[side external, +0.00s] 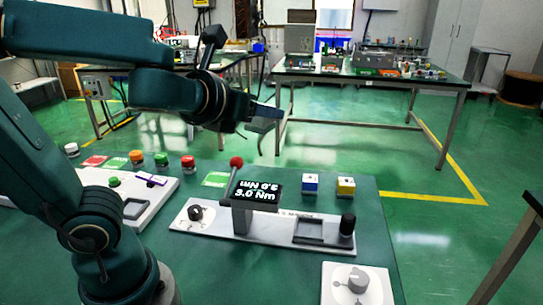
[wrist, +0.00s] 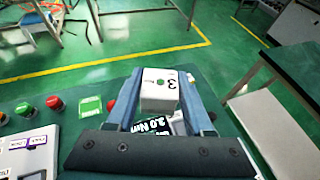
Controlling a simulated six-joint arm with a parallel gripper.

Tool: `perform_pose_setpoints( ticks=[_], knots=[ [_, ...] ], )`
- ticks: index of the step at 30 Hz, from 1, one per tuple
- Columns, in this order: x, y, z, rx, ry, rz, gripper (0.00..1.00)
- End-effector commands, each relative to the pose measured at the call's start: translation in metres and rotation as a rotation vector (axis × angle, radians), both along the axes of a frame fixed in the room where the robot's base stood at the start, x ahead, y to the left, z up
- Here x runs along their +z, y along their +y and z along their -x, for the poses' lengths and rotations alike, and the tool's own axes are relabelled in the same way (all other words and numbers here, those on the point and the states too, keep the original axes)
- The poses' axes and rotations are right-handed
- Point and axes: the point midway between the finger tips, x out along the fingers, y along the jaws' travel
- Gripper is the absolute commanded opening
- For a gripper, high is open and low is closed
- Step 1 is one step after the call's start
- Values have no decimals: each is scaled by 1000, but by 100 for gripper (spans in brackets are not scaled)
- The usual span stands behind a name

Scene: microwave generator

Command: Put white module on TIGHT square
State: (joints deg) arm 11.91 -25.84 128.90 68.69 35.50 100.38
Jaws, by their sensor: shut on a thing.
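In the wrist view, my gripper (wrist: 160,76) is shut on the white module (wrist: 159,92), a white block with a dark 3 and a green dot on its upper face. In the side view, my gripper (side external: 264,118) is raised above the table's far edge, and the module cannot be made out there. Flat squares lie on the table: a red one (side external: 93,161), a green one (side external: 117,163) beside it, and another green one (side external: 215,179), also in the wrist view (wrist: 90,106). I cannot read which is marked TIGHT.
Red, orange and green buttons (side external: 162,160) line the left.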

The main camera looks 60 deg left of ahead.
Motion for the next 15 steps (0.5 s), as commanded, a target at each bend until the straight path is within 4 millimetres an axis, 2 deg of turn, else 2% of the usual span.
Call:
perform_pose_setpoints(
  ticks=[1,5,8,15],
  knots=[
    [-6,10,3,9,6,-4,0],
    [-23,15,6,-57,18,-6,0],
    [-34,7,7,-138,21,-3,0],
    [-44,-30,8,-345,5,10,0]
  ],
)
